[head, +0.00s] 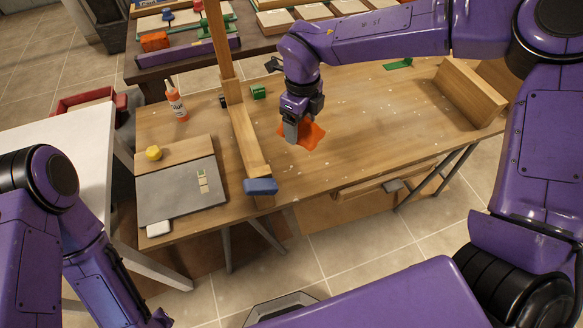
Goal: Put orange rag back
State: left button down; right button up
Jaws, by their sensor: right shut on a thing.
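The orange rag (311,135) is at the middle of the wooden workbench (365,115), under my right gripper (291,132). My right gripper points down and is shut on the rag, which spreads out to the right of the fingers. I cannot tell whether the rag touches the bench top or is held just above it. My left arm comes in at the lower left; its gripper is outside the picture.
A wooden T-shaped piece (243,130) stands left of the gripper, with a blue item (261,187) at its near end. A glue bottle (176,101), yellow object (153,153) and grey board (178,190) are further left. A wooden block (470,93) stands right. The bench's middle right is clear.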

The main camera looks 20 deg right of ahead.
aim_at(291, 169)
jog(key=m, duration=0.5)
jog(key=a+m, duration=0.1)
jog(key=m, duration=0.1)
jog(key=shift+w+r+m, duration=0.25)
jog(key=shift+r+m, duration=0.05)
jog(key=m, duration=0.3)
jog(key=shift+w+a+r, duration=0.1)
jog(key=shift+a+r, duration=0.05)
jog(key=shift+a, duration=0.15)
jog(key=m, duration=0.5)
jog(key=shift+w+a+r, duration=0.1)
jog(key=shift+a, duration=0.2)
jog(key=shift+m, duration=0.4)
notch_tip(291, 169, down, 18)
jog(key=p, duration=0.3)
jog(key=o, duration=1)
jog(key=shift+r+p, duration=0.2)
jog(key=shift+p, duration=0.1)
jog(key=shift+w+r+b, duration=0.1)
jog(key=shift+r+b, duration=0.2)
jog(key=shift+r, duration=0.1)
notch_tip(291, 169, up, 11)
jog(key=b, duration=0.1)
jog(key=shift+b, duration=0.4)
